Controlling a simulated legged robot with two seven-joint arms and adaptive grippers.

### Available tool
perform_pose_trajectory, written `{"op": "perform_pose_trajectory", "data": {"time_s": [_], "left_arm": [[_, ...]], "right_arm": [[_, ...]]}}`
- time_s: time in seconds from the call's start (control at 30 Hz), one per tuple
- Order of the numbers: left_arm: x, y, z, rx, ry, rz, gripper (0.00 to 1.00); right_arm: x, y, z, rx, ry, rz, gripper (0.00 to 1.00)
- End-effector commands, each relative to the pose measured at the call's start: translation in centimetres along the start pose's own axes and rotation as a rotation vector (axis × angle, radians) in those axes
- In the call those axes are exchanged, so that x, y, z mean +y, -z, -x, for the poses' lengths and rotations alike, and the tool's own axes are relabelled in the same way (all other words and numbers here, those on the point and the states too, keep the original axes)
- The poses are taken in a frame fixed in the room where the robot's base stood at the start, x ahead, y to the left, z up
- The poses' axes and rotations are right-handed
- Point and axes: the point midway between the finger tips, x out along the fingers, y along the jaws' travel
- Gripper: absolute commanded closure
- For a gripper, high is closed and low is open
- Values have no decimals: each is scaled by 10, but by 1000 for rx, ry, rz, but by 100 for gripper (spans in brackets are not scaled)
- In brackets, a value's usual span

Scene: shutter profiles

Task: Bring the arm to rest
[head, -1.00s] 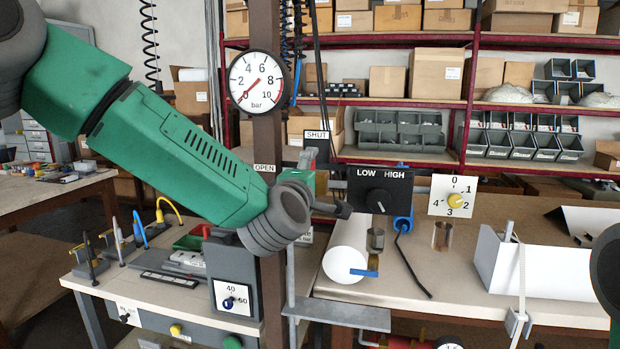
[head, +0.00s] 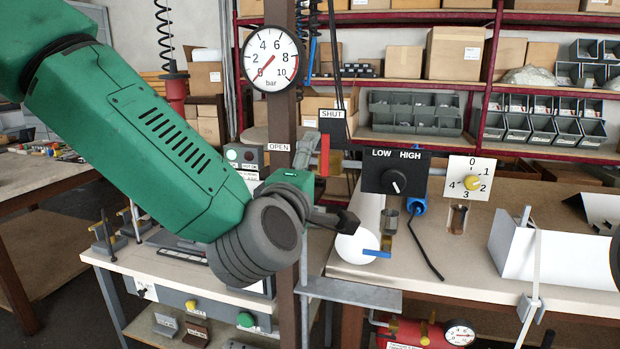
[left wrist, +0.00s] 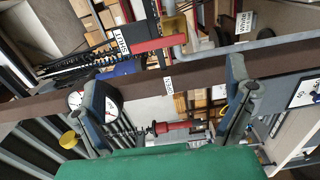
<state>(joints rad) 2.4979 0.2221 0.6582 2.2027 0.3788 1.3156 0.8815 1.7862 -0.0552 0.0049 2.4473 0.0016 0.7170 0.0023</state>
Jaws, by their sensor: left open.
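My left arm, in a green casing, comes in from the left in the head view. Its gripper (head: 325,183) is in front of the brown post, near the red lever (head: 324,155) between the SHUT and OPEN labels. In the left wrist view the two fingers of the gripper (left wrist: 163,78) stand wide apart with nothing held between them. The red lever (left wrist: 160,45) lies beyond the fingers there, and I see no contact. My right gripper is not in view; a dark rounded part shows only at the right edge of the head view.
A pressure gauge (head: 271,57) is on the brown post (head: 281,110). A black LOW/HIGH panel (head: 378,172) and a white numbered dial (head: 469,178) stand above the bench (head: 440,245). A white roll (head: 355,246) and a white profile (head: 560,262) are on the bench.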

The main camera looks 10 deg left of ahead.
Motion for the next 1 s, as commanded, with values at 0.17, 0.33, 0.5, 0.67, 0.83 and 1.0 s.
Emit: {"op": "perform_pose_trajectory", "data": {"time_s": [0.17,0.33,0.5,0.67,0.83,1.0], "left_arm": [[-1,0,11,1,1,0,4],[-1,0,12,1,1,0,4],[-5,0,12,-1,7,-8,4],[-61,1,14,-37,103,-119,4],[-183,9,35,-149,318,-371,4],[-304,25,85,-319,545,-632,4]], "right_arm": [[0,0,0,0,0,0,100],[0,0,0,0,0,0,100],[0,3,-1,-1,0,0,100],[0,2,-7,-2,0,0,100],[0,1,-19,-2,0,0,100],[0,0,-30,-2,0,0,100]]}}
